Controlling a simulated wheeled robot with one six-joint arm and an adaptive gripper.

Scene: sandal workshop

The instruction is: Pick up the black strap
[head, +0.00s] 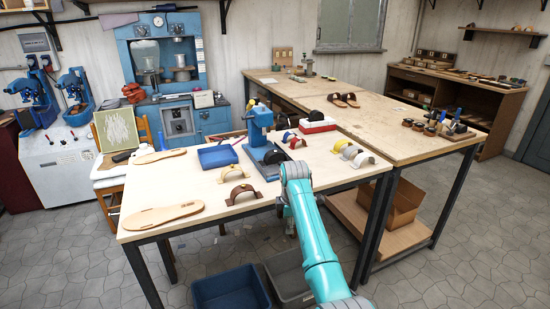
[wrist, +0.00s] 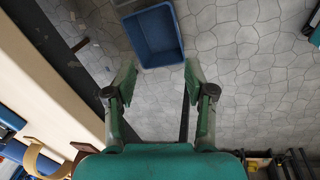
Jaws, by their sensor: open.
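I cannot clearly make out the black strap. A dark rounded piece (head: 274,157) lies at the blue press on the near table, but I cannot tell whether it is a strap or part of the press. Other arched straps stand on this table: tan (head: 233,172), brown (head: 243,193), red (head: 296,142), yellow (head: 342,146) and grey (head: 363,160). My gripper (wrist: 158,78) is open and empty, with bare floor between its fingers. It hangs off the table's front edge; in the head view my arm mostly hides it.
The near table (head: 200,218) also bears a blue press (head: 259,125), a blue tray (head: 217,156) and tan soles (head: 163,214). A blue bin (head: 230,289) stands on the floor, also in the wrist view (wrist: 152,36). A grey bin (head: 290,277) stands beside it.

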